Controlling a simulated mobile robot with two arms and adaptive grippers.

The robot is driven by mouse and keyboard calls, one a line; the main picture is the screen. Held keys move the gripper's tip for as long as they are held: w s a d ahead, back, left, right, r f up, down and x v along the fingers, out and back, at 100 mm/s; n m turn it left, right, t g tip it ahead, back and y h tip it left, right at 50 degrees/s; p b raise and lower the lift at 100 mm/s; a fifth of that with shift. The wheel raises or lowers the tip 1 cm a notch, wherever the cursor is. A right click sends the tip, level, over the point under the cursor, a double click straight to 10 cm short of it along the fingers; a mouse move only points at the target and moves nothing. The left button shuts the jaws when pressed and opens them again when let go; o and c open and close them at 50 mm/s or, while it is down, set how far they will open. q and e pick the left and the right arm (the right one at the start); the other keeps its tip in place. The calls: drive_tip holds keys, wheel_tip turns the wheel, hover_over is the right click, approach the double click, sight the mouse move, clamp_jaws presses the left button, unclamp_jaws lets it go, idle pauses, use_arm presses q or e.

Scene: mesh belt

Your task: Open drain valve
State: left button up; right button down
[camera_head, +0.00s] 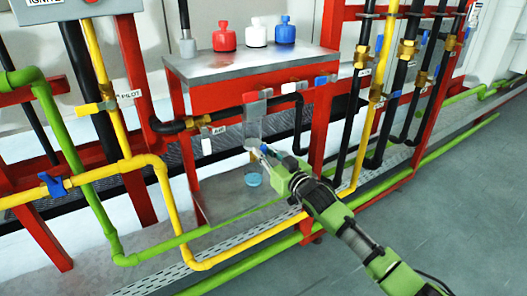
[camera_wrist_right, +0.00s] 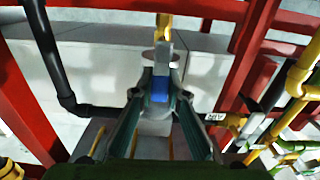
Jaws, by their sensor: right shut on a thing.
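My right gripper (camera_head: 262,151) reaches in from the lower right to the clear cylinder under the steel-topped red stand. In the right wrist view the gripper (camera_wrist_right: 160,88) is closed around a small blue piece (camera_wrist_right: 160,91), which looks like the drain valve's handle. A grey part extends beyond the fingertips there. In the head view the fingers hide most of this valve. The clear cylinder (camera_head: 253,128) hangs upright above it, and a clear cup with blue liquid (camera_head: 253,178) stands on the lower shelf below. My left gripper does not show.
Red, white and blue bottles stand on the stand's steel top (camera_head: 215,70). A black pipe with a brass valve (camera_head: 199,122) runs left of the cylinder. Yellow pipes (camera_head: 160,175) and red posts (camera_head: 322,120) crowd both sides. Open grey floor (camera_head: 460,220) lies at the right.

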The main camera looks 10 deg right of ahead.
drive_tip(key=c, duration=2)
unclamp_jaws()
drive_tip(key=shift+o, duration=0.2)
drive_tip(key=v, duration=1.2)
drive_tip(key=shift+a, duration=0.1)
